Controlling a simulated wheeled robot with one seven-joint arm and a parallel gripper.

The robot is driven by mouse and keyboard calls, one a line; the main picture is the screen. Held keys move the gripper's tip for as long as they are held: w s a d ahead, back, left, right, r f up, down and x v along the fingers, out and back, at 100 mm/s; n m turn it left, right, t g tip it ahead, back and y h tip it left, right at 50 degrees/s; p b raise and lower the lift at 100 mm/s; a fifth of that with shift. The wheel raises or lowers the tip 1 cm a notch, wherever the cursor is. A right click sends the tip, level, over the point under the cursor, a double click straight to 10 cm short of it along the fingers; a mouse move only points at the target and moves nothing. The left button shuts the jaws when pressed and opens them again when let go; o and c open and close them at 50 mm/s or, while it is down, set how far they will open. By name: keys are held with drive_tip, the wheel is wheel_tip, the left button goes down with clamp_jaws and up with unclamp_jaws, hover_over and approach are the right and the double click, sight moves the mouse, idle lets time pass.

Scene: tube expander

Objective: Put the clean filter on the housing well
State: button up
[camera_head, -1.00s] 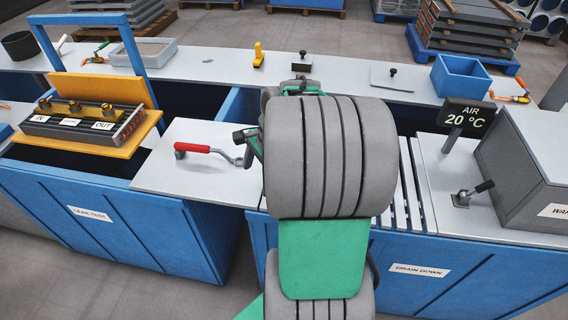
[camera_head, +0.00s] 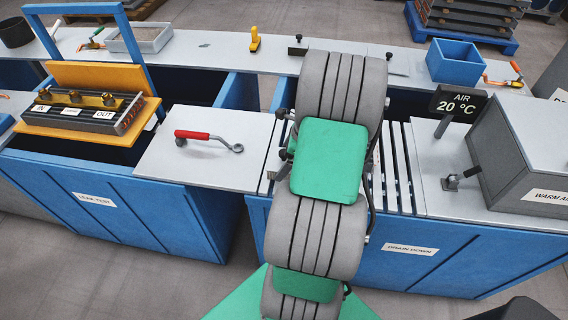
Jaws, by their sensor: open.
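My arm's thick grey and green links fill the middle of the view and hide what lies behind them. My gripper cannot be made out; small dark parts show at the arm's left edge, but I cannot tell what they are. I cannot pick out a clean filter or a housing well with certainty. A dark round container or cylinder (camera_head: 15,33) stands at the far left of the back counter. A red-handled tool with a ring end (camera_head: 208,138) lies on the pale plate (camera_head: 170,168) left of my arm, with nothing seen holding it.
A unit with brass fittings (camera_head: 92,110) sits on an orange tray at the left bench. Slatted rack (camera_head: 400,170), AIR 20 °C sign (camera_head: 458,102) and grey warm-air box (camera_head: 525,160) are at right. Blue bin (camera_head: 456,62), yellow tool (camera_head: 255,40) and shallow grey tray (camera_head: 142,39) are behind.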

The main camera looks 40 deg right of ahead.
drive_tip(key=shift+c, duration=0.3)
drive_tip(key=shift+r, duration=0.1)
drive_tip(key=c, duration=1.5)
